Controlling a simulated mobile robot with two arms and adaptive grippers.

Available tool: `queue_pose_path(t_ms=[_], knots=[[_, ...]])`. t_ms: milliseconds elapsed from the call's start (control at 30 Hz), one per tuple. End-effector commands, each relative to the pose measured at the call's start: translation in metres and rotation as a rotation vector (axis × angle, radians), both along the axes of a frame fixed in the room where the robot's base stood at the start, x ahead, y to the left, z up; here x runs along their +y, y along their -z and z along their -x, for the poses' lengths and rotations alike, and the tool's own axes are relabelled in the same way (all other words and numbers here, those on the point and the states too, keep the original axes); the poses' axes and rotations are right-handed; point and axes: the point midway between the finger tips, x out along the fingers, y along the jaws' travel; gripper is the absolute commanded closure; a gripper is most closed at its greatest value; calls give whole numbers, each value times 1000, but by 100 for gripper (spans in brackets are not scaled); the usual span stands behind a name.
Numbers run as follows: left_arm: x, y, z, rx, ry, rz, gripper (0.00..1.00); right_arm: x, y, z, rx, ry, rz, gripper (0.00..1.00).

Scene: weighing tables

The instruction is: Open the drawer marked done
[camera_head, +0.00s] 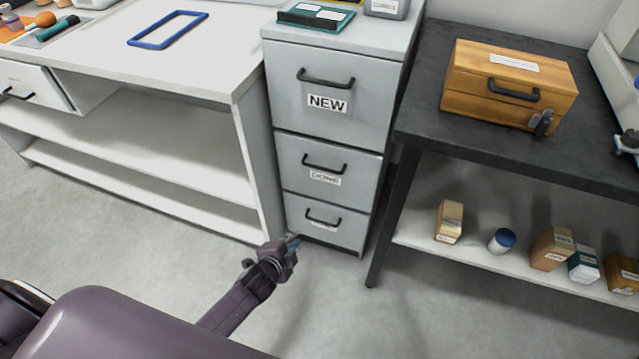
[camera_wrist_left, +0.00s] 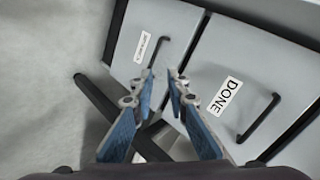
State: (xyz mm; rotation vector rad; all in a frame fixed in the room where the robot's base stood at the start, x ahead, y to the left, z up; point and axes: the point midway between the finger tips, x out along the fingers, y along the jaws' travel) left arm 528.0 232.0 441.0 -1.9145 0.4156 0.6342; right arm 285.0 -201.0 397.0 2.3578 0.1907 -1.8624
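The drawer marked DONE (camera_head: 355,168) is the middle of three in the grey cabinet (camera_head: 386,36) and looks shut. Its dark handle (camera_head: 323,166) sits above the label. In the left wrist view the DONE drawer (camera_wrist_left: 250,60) and its handle (camera_wrist_left: 260,120) are on the right. My left gripper (camera_head: 294,241) is low, by the bottom drawer (camera_head: 345,233). In the left wrist view its fingers (camera_wrist_left: 161,74) are apart with nothing held. The bottom drawer's handle (camera_wrist_left: 160,50) shows just past the fingertips; I cannot tell whether they touch it. My right gripper is not in view.
The top drawer (camera_head: 375,100), marked NEW, is shut. A white table (camera_head: 110,65) with shelves stands left of the cabinet. A dark table (camera_head: 420,105) stands right, with a wooden box (camera_head: 460,75) on top and several small boxes below. The floor in front is clear.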

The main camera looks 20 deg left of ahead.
Motion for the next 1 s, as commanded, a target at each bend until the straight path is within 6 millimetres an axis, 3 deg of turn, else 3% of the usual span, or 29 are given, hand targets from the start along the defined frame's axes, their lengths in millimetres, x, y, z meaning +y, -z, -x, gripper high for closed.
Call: queue_pose_path(t_ms=[33, 100, 200, 300, 433, 533, 733, 1000], knots=[[-3, -13, -24, -76, 43, -54, 85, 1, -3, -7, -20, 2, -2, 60], [-7, -45, -48, -167, 94, -129, 85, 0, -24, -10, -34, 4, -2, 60], [-12, -88, -70, -276, 146, -227, 85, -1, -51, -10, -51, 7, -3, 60], [-17, -123, -82, -358, 179, -303, 85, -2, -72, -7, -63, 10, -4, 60], [-20, -150, -88, -419, 198, -362, 85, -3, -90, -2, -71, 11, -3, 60], [-22, -159, -93, -438, 204, -380, 85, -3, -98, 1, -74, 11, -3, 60], [-22, -156, -119, -441, 204, -384, 85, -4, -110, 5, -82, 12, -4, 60], [-24, -147, -157, -439, 204, -381, 85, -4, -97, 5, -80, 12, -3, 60]])
